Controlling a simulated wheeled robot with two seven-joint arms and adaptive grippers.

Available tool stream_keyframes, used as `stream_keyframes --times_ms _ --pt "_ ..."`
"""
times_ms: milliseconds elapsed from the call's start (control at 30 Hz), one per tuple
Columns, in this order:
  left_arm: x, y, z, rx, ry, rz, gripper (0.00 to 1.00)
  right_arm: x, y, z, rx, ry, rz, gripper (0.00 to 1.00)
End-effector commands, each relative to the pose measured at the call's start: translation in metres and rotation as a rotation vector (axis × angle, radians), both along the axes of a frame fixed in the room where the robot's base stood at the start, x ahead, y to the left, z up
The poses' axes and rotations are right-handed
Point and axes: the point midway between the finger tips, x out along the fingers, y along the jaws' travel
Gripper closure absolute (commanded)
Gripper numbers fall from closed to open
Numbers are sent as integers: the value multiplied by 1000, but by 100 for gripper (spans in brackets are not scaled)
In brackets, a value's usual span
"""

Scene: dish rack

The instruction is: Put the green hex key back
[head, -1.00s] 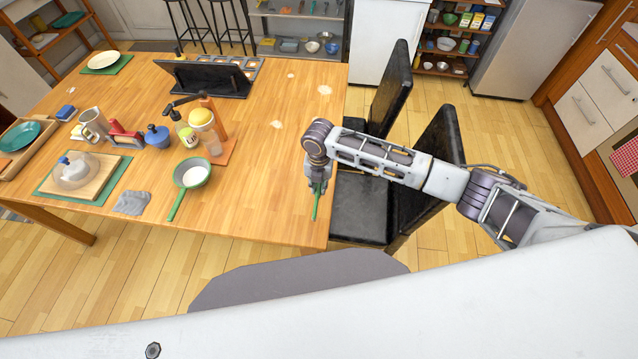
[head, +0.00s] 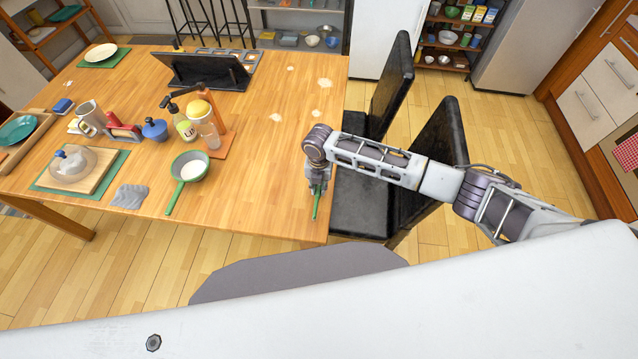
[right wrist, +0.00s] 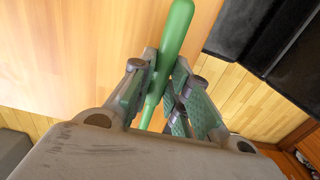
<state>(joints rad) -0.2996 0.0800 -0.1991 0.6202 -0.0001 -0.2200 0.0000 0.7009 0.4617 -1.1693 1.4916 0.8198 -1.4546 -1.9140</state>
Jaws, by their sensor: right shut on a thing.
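My right gripper (head: 316,186) is at the table's near right corner, pointing down. It is shut on a long green tool, taken as the green hex key (head: 316,207). In the right wrist view the gripper (right wrist: 163,68) has the green tool (right wrist: 176,28) between its fingers, with a thick, rounded green end reaching past the fingertips. No hex bend shows; part of the tool is hidden by the fingers. I cannot tell whether it touches the table. My left gripper is not in view.
The wooden table (head: 262,190) is bare around the gripper. Black chairs (head: 435,165) stand against its right side. A black stand (head: 205,72) is farther back.

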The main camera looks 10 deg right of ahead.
Motion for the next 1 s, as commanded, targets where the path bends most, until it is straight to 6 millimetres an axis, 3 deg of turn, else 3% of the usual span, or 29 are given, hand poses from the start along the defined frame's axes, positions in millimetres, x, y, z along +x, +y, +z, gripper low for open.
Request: stream_keyframes --times_ms 300,700,733,767,1000 --pt "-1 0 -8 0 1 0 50 0 0 -15 0 0 1 100" --pt "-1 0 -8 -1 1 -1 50 0 0 -16 1 0 0 100" --pt "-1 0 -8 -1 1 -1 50 0 0 -16 0 0 0 80" --pt "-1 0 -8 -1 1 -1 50 0 0 -16 0 0 0 76" --pt "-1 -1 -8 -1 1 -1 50 0 0 -16 0 0 0 75"
